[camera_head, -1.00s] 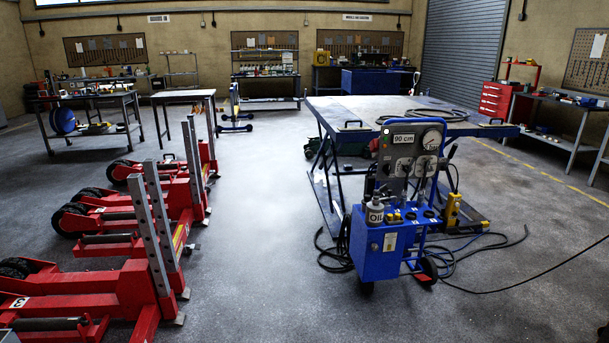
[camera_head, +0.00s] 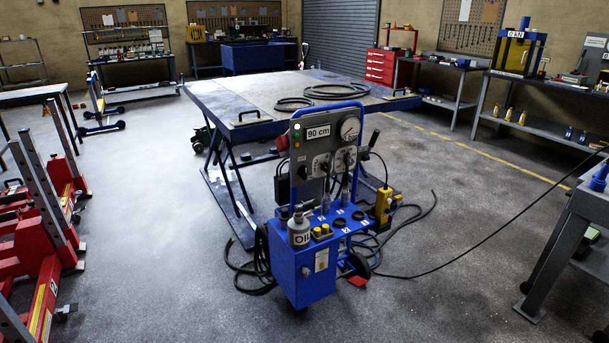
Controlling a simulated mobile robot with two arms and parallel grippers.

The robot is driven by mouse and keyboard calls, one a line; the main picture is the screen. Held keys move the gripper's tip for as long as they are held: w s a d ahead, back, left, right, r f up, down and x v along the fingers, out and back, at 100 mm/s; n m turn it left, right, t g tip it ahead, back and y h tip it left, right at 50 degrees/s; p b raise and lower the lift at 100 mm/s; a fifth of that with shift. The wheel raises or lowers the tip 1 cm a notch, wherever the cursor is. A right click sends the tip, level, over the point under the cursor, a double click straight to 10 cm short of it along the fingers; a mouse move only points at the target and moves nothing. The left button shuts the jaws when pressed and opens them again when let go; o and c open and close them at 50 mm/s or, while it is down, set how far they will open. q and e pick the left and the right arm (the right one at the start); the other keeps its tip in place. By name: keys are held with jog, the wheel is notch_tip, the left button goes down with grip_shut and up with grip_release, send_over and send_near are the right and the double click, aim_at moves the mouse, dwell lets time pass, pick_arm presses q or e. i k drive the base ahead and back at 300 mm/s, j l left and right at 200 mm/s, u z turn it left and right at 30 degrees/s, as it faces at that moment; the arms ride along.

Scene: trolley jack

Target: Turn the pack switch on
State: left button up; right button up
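The blue wheeled power pack (camera_head: 305,265) stands on the floor just right of the picture's middle. Its upright grey panel (camera_head: 318,152) carries a "90 cm" plate (camera_head: 318,132), a round gauge (camera_head: 350,128), small lamps at the left edge and dark levers or switches on pale plates. A red knob-like part (camera_head: 282,144) shows at the panel's left side. Which part is the pack switch, and its position, is too small to tell. An oil can (camera_head: 299,230) sits on the pack's blue deck. Neither of my grippers is in view.
A blue lift table (camera_head: 235,105) stands behind the pack. Black hoses (camera_head: 250,275) lie on the floor around the pack. Red jacks (camera_head: 40,255) line the left side. A grey bench (camera_head: 590,205) stands at the right edge. The floor in front is clear.

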aim_at(302, 171)
jog(key=i+u, duration=0.25)
jog(key=i, duration=1.3)
jog(key=l, duration=0.1)
